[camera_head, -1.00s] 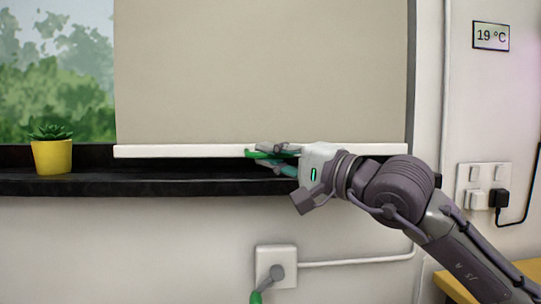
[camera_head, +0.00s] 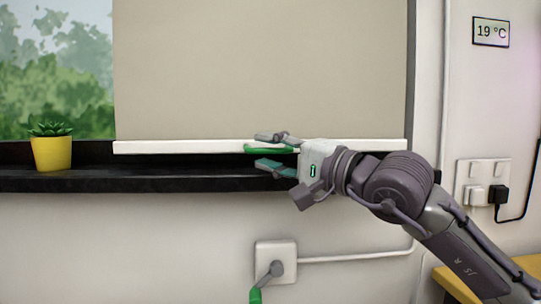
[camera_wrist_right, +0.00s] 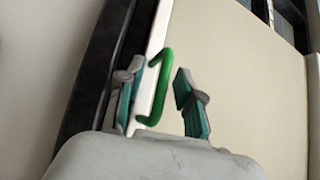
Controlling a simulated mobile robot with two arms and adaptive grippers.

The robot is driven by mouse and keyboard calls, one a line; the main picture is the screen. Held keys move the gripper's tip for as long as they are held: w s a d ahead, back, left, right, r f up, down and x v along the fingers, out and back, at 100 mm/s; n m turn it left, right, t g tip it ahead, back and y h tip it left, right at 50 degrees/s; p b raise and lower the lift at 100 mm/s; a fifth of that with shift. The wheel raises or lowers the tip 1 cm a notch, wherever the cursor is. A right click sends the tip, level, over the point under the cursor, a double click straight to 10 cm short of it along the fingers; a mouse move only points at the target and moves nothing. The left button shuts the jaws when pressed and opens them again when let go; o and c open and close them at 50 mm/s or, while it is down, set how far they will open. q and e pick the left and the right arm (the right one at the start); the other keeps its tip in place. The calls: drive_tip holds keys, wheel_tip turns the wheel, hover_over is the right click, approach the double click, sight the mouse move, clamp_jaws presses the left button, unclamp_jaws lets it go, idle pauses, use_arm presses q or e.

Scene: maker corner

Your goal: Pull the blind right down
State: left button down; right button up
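The beige blind (camera_head: 260,70) hangs over the window, with its white bottom bar (camera_head: 180,147) just above the dark sill. A green handle (camera_head: 268,149) sits on the bar. My right gripper (camera_head: 270,151) is at the handle with its fingers spread, one above and one below. In the right wrist view the green handle (camera_wrist_right: 156,90) lies between the two open fingers of my right gripper (camera_wrist_right: 155,95), with a gap to the finger on the right. My left gripper is not in view.
A yellow pot with a succulent (camera_head: 52,150) stands on the dark sill (camera_head: 120,182), left of the blind. Switches and a plug (camera_head: 483,183) are at right, above a wooden surface (camera_head: 455,285).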

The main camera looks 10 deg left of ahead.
sight(271, 94)
wheel_tip(271, 94, up, 10)
drive_tip(key=shift+f, duration=0.2)
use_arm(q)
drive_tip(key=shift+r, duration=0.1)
use_arm(e)
drive_tip(key=shift+s, duration=0.1)
